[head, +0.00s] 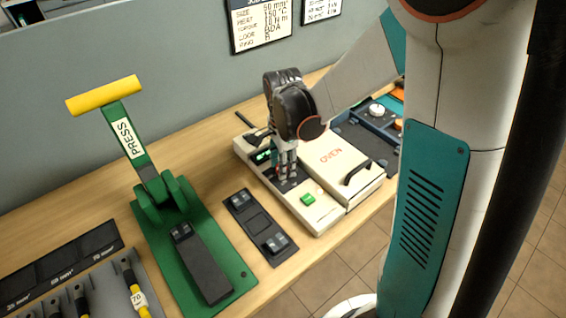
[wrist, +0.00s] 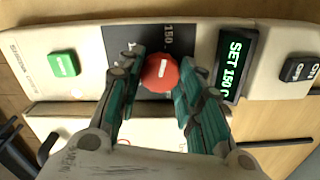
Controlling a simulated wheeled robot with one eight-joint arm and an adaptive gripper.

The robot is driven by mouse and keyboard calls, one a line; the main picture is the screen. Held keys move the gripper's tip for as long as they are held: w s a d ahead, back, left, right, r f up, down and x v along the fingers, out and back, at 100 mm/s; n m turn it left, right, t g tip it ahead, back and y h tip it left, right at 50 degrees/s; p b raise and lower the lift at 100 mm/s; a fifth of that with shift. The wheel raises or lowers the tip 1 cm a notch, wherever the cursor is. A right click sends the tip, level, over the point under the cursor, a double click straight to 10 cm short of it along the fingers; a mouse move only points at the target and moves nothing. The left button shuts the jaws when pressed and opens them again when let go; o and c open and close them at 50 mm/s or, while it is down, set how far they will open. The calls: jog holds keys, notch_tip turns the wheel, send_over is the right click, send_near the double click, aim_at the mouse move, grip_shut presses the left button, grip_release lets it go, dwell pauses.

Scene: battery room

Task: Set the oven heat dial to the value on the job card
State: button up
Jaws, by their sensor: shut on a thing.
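The oven (head: 331,157) is a cream box on the bench, right of centre in the head view. In the wrist view its heat dial (wrist: 160,72) is a round red knob with a white mark, on a dark scale plate with "150" printed beside it. The green display (wrist: 235,65) reads "SET 150 C". My gripper (head: 286,176) points down at the oven's control panel. Its fingers close on the dial from both sides in the wrist view. The job card (head: 262,22) on the wall shows a HEAT line reading 150 °C.
A green button (wrist: 63,64) and a black on/off switch (wrist: 299,70) flank the dial. A green press (head: 180,220) with a yellow handle stands to the left. A black plate (head: 260,227) lies between press and oven. A dark tray (head: 362,138) sits behind the oven.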

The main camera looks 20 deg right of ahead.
dwell(0.5)
jog(key=o, duration=1.1)
jog(key=shift+c, duration=0.2)
notch_tip(320, 180, up, 12)
jog(key=s+r+n+t, duration=0.4)
jog(key=s+n+t, duration=0.3)
jog(key=s+n, duration=0.8)
jog(key=shift+n, duration=1.1)
